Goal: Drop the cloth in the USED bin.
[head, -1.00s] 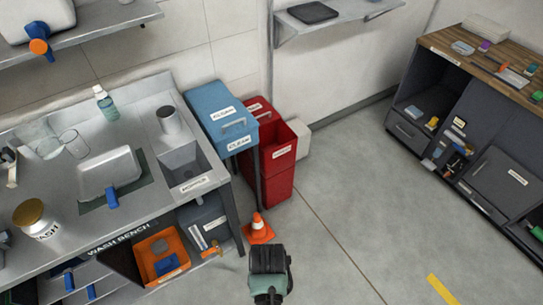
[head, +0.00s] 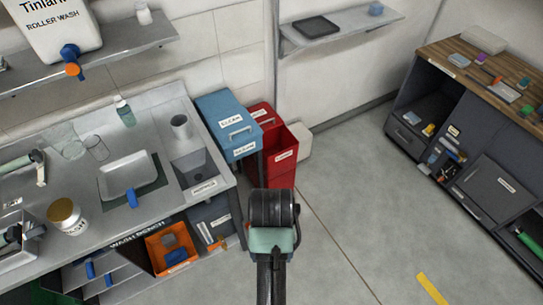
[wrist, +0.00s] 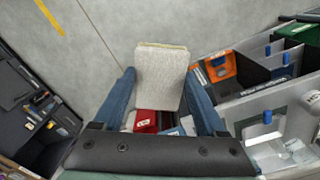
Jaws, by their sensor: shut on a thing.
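My gripper (wrist: 160,75) is shut on a pale grey cloth (wrist: 162,92), a flat squarish piece standing up between the blue fingers in the wrist view. In the head view the black and green end of my arm (head: 272,212) hides the fingers and the cloth. The red bin (head: 283,168) stands beyond my arm, a little to the right, with an open top and a white label too small to read surely. Part of its red also shows below the cloth in the wrist view (wrist: 146,121).
A blue CLEAN bin (head: 225,112) stands left of the red bin. The wash bench (head: 100,212) with a sink and tray fills the left. A dark cabinet (head: 480,165) stands at right. The floor (head: 350,200) between is clear. A shelf (head: 340,32) hangs above.

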